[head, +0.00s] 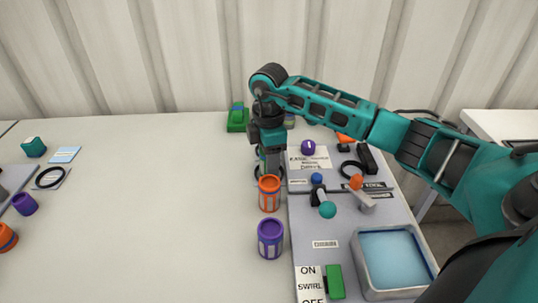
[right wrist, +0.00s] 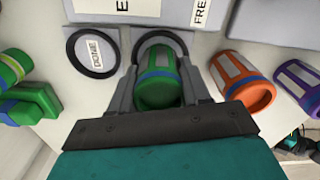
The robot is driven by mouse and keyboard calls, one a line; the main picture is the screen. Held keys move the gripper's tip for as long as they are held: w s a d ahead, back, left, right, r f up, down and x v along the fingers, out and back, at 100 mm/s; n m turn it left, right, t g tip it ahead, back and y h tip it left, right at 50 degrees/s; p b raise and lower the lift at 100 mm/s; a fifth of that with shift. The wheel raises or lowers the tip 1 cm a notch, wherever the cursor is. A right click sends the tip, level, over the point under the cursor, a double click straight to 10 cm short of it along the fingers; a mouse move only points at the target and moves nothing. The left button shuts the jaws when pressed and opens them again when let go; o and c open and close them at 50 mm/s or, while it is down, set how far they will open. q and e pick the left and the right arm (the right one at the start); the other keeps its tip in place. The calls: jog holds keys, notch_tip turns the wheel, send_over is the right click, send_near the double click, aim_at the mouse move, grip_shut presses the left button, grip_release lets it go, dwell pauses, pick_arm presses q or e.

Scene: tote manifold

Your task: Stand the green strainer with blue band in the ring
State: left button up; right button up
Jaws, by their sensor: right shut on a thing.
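The green strainer with a blue band (right wrist: 158,88) is between the two fingers of my right gripper (head: 268,155), which is shut on it. In the right wrist view its green end faces the camera. A dark ring (right wrist: 162,37) on a grey plate shows just behind the strainer, its near part hidden by strainer and fingers. I cannot tell whether the strainer's foot is inside this ring or above it. Another black ring (right wrist: 93,52), with a DONE label inside, lies beside it and is empty. My left gripper is in neither view.
An orange strainer (head: 269,194) and a purple one (head: 270,238) stand close to my right gripper. The grey panel (head: 325,262) at right holds levers and a blue tray (head: 360,272). The table's middle left is clear.

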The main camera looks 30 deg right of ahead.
jog(key=o, duration=1.1)
notch_tip(320, 180, up, 13)
jog(key=shift+f+p, duration=0.1)
jog(key=shift+p, duration=0.55)
